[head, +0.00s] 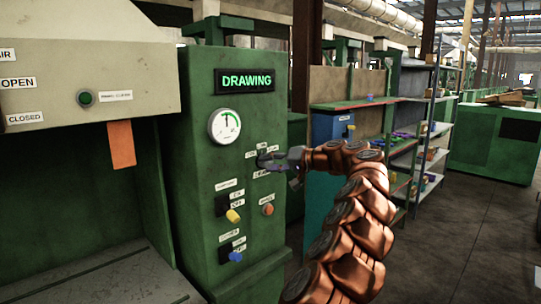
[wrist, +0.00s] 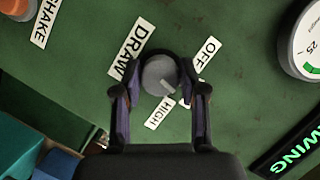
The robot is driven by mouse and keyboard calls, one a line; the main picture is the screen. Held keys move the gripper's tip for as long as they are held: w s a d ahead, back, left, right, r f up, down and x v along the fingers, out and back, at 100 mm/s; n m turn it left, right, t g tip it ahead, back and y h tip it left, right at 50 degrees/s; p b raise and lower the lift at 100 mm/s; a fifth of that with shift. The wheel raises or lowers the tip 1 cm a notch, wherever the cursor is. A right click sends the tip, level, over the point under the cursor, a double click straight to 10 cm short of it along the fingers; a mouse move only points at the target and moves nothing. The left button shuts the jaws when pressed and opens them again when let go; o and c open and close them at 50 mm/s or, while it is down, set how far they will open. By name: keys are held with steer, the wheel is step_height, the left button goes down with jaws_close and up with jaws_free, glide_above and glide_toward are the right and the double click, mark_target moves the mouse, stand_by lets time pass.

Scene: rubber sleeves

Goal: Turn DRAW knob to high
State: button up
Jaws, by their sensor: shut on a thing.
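The DRAW knob (wrist: 158,72) is a round dark grey knob on the green panel, seen in the wrist view. My gripper (wrist: 160,80) has a finger on each side of it and is shut on it. The knob's pale mark points to the lower right, towards a partly hidden label between HIGH and OFF. The HIGH label (wrist: 159,113) is below the knob, the OFF label (wrist: 208,56) to its upper right, and the DRAW label (wrist: 132,47) to its upper left. In the head view my gripper (head: 268,160) is at the panel and hides the knob.
The green control panel (head: 205,175) carries a lit DRAWING display (head: 246,80), a gauge (head: 224,126), a yellow knob (head: 232,216), a blue knob (head: 235,256) and an orange button (head: 267,210). Shelves (head: 420,130) stand to the right, with open floor (head: 460,240) before them.

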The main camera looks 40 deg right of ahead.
steer(key=shift+m+t+y+p, duration=0.5)
steer(key=shift+m+p, duration=0.6)
steer(key=shift+m, duration=0.35)
steer(key=shift+m+t+y+p, duration=0.45)
steer(key=shift+m+p, duration=0.6)
steer(key=shift+m, duration=0.4)
steer(key=o, duration=1.1)
steer(key=shift+o, duration=0.2)
steer(key=v, duration=1.2)
